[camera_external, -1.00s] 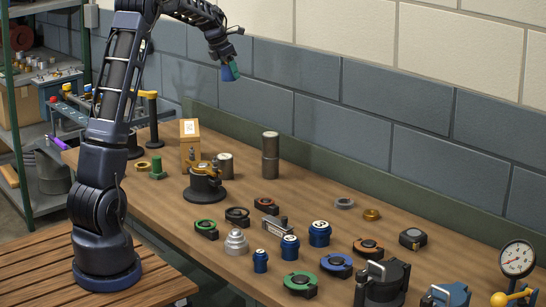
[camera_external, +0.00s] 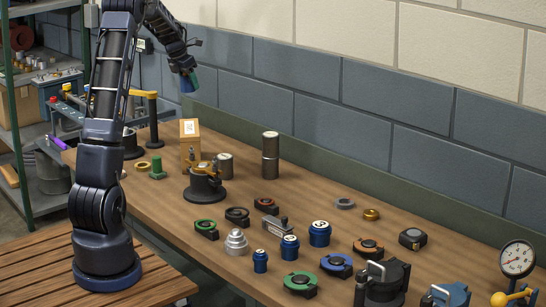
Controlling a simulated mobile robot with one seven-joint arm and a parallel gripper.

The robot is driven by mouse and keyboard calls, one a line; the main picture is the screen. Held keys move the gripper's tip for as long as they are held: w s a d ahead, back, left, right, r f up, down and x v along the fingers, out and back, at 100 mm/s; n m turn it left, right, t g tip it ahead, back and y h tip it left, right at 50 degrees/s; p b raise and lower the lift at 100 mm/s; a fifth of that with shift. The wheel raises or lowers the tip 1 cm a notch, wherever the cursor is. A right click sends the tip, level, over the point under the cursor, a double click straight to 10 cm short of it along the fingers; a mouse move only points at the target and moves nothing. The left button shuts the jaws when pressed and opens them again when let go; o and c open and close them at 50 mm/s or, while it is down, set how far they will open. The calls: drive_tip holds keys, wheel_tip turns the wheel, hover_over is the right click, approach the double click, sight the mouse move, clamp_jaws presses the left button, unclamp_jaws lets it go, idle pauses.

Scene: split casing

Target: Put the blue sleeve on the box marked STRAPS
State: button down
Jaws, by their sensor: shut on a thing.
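My gripper (camera_external: 185,69) is up near the back wall at the end of the raised arm. It is shut on a blue sleeve (camera_external: 188,84), which looks blue with a green part and hangs tilted below the fingers. A tan box (camera_external: 191,153) stands upright on the back left of the bench with a white label on top; its lettering is too small to read. The sleeve is in the air above the box in the picture, apart from it, with a clear gap between.
A black clamp fixture (camera_external: 204,187) stands in front of the box, with a grey cylinder (camera_external: 225,166) and a taller metal cylinder (camera_external: 270,156) to its right. Several blue weights and round parts crowd the middle and right of the bench.

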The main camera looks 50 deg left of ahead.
wheel_tip(320, 180, down, 13)
drive_tip(key=shift+f, duration=0.15)
idle(0.5)
drive_tip(key=shift+f, duration=0.15)
drive_tip(key=c, duration=0.6)
unclamp_jaws()
drive_tip(key=shift+c, duration=0.2)
